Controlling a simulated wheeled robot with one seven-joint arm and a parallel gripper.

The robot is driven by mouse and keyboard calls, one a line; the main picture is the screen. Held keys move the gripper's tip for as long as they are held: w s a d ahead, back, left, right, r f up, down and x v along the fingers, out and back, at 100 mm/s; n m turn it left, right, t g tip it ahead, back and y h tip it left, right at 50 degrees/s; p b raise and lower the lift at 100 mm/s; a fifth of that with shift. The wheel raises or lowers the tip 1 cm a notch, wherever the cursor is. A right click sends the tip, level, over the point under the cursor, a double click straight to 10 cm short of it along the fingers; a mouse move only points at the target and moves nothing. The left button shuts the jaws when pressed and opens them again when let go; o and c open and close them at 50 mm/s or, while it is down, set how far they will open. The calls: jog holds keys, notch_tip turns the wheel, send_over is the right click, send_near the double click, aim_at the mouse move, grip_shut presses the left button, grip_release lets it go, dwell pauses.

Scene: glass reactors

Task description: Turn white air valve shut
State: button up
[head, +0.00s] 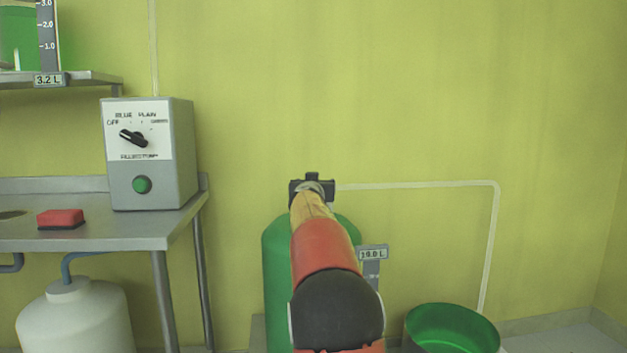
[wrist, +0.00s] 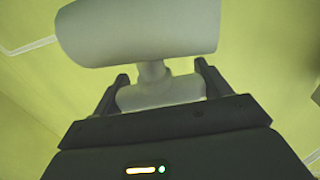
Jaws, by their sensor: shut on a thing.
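My gripper (wrist: 162,78) fills the lower part of the wrist view, its two dark fingers on either side of a white piece. I take this as part of the white air valve (wrist: 140,33), which shows as a thick pale cylinder on a short neck above the fingers. The gripper is shut on the white piece. In the head view my gripper (head: 312,184) is at the wall side above a green tank, at the left end of a white pipe (head: 420,185). The valve is hidden behind it there, and its turn angle cannot be told.
The green tank (head: 277,290) stands behind my arm, with a "19.0 L" label (head: 373,253). A green tub (head: 452,330) is at lower right. At left, a metal table (head: 110,240) bears a control box (head: 184,150) and a red block (head: 61,217); a white jug (head: 75,320) stands below.

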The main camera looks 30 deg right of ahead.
jog(key=m+g+h+p, duration=0.1)
jog(key=p, duration=0.2)
jog(key=r+m+g+h+p, duration=0.1)
jog(key=p, duration=0.2)
jog(key=shift+g, duration=0.3)
jog(key=m+g+h+p, duration=0.1)
jog(key=p, duration=0.2)
jog(key=shift+s+d+h+p, duration=0.1)
jog(key=shift+d+h+p, duration=0.05)
jog(key=shift+h+p, duration=0.25)
jog(key=shift+s+f+m+g+h+p, duration=0.1)
jog(key=shift+f+m+g+h+p, duration=0.15)
jog(key=shift+m+g, duration=0.3)
jog(key=shift+f+m+g+h+p, duration=0.15)
jog(key=shift+m+g+h, duration=0.25)
jog(key=shift+g, duration=0.25)
jog(key=m+g+h, duration=0.1)
jog(key=m+g, duration=0.1)
jog(key=shift+s+d+f+g, duration=0.1)
jog(key=shift+g, duration=0.2)
jog(key=shift+s+d+m+g+h, duration=0.1)
jog(key=shift+s+m+g+h, duration=0.15)
jog(key=shift+m+g, duration=1.05)
jog(key=shift+s+m+g+h, duration=0.2)
jog(key=shift+m+g, duration=0.45)
jog(key=shift+g, duration=1.45)
jog(key=o, duration=1)
